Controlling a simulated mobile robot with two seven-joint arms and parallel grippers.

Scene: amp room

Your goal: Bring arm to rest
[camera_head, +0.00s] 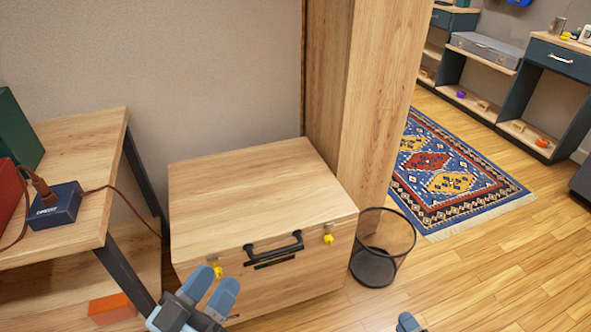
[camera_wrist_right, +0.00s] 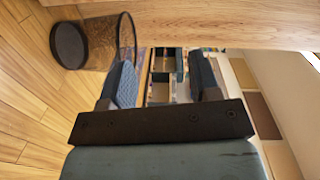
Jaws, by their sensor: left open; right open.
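My left gripper (camera_head: 214,281) is at the bottom of the head view, in front of the wooden chest. Its two blue-grey fingers are a little apart, with nothing seen between them. Only a tip of my right gripper (camera_head: 408,322) shows at the bottom edge, right of the chest. In the right wrist view, the fingers of my right gripper (camera_wrist_right: 162,82) stand wide apart and empty. The wooden chest (camera_head: 250,185) has its lid down, with a black handle (camera_head: 273,248) and yellow latches (camera_head: 328,239) on its front.
A black mesh bin (camera_head: 383,245) stands right of the chest and also shows in the right wrist view (camera_wrist_right: 98,42). A wooden table (camera_head: 80,150) is at left, with a blue box (camera_head: 54,205) and cable. A wooden pillar (camera_head: 375,100) rises behind. Floor (camera_head: 480,275) at right is clear.

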